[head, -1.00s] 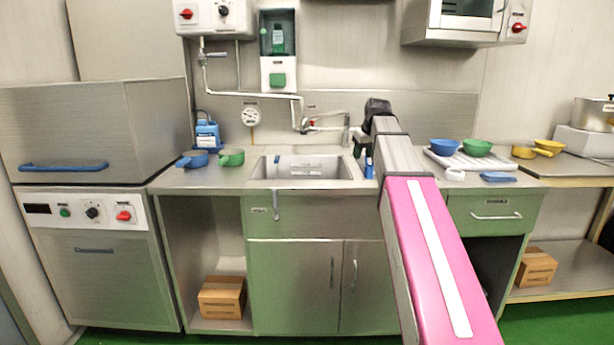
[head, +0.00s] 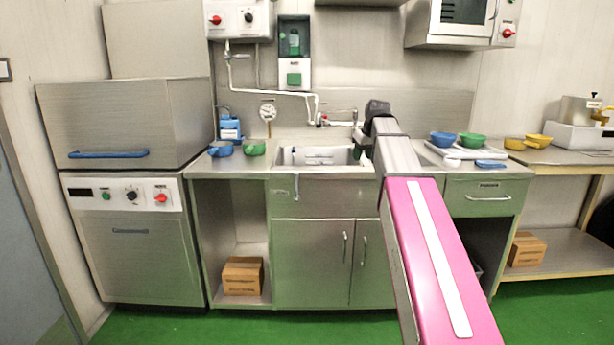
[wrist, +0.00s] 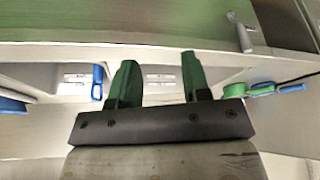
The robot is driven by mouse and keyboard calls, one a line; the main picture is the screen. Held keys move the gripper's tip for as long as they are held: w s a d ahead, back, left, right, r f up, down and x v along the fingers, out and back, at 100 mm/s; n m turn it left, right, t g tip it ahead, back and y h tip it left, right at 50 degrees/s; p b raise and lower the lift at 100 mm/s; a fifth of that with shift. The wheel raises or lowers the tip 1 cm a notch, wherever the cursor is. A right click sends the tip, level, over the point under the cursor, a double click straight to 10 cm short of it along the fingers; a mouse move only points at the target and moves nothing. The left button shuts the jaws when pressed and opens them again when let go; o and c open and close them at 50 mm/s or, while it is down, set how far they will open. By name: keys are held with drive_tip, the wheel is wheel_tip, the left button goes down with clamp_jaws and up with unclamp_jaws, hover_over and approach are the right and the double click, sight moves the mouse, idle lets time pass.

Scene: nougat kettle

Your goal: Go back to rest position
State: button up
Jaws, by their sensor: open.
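My gripper (wrist: 158,85) shows in the wrist view with its two green fingers spread apart and nothing between them. In the head view my pink and grey arm reaches toward the counter and hides most of the gripper, which is near the right end of the sink. The sink (head: 290,172) is set in the steel counter, with its tap (head: 340,123) behind it. In the wrist view, a blue-handled item (wrist: 97,82) lies beyond the left finger, apart from it.
Blue (head: 442,139) and green (head: 472,140) bowls sit on a white rack at right. Yellow bowls (head: 538,141) stand farther right. The green floor (head: 320,326) in front is clear.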

drive_tip(key=s+f+m+g, duration=0.1)
drive_tip(key=s+f, duration=0.7)
drive_tip(key=f, duration=0.6)
drive_tip(key=s+f+m+g+h, duration=0.1)
drive_tip(key=s+f+m, duration=0.1)
drive_tip(key=s+f, duration=0.7)
drive_tip(key=s+a+f+m+g, duration=0.1)
drive_tip(key=s+f, duration=0.7)
drive_tip(key=f, duration=1.2)
drive_tip(key=shift+s+f+g+h, duration=0.35)
drive_tip(key=shift+g+h, duration=0.05)
drive_tip(key=shift+g, duration=0.1)
